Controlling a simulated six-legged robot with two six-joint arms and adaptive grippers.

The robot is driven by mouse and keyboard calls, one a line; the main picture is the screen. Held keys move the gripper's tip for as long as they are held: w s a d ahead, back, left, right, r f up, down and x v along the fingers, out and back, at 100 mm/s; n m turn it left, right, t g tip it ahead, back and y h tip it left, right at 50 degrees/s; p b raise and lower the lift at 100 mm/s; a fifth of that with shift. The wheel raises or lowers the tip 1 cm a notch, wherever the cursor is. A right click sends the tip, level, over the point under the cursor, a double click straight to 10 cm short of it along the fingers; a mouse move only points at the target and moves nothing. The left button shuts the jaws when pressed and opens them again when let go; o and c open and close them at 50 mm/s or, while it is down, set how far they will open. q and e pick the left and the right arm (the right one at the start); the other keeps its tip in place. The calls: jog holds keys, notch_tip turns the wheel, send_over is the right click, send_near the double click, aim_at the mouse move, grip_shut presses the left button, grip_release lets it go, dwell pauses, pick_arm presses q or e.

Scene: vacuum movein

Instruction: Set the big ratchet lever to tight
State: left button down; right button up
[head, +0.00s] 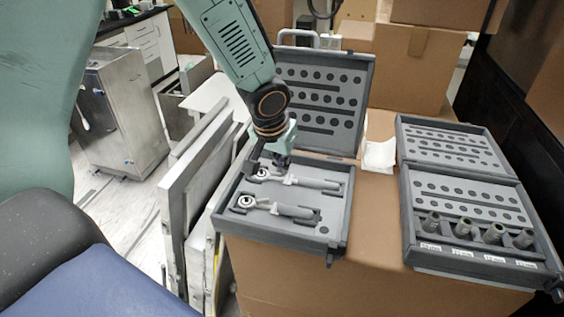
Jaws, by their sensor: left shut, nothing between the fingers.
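Two ratchets lie side by side in the open grey tool case (336,238). The front ratchet (285,209) looks slightly the larger, with its round head at the left and its handle pointing right. The rear ratchet (310,183) lies behind it in the same direction. The levers on the heads are too small to read. My left gripper (265,164) points down over the left end of the case, just above the rear ratchet's head. It is shut with nothing held; I cannot tell whether it touches that head. My right gripper is out of view.
The case's raised lid (340,105) stands behind the ratchets. A second open case (405,215) with several sockets stands at the right. Both rest on a cardboard box (375,240). A crumpled white paper (379,156) lies between them. Grey panels (190,190) lean at the left.

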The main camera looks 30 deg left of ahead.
pick_arm(q)
jog(key=shift+m, duration=0.6)
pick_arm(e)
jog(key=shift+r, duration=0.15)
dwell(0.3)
pick_arm(q)
jog(key=shift+s+d, duration=0.15)
jog(key=shift+d, duration=0.05)
dwell(0.4)
jog(key=shift+s+d+p, duration=0.2)
jog(key=shift+d+p, duration=0.25)
jog(key=shift+d, duration=0.25)
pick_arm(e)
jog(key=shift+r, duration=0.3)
pick_arm(q)
jog(key=shift+a, duration=0.1)
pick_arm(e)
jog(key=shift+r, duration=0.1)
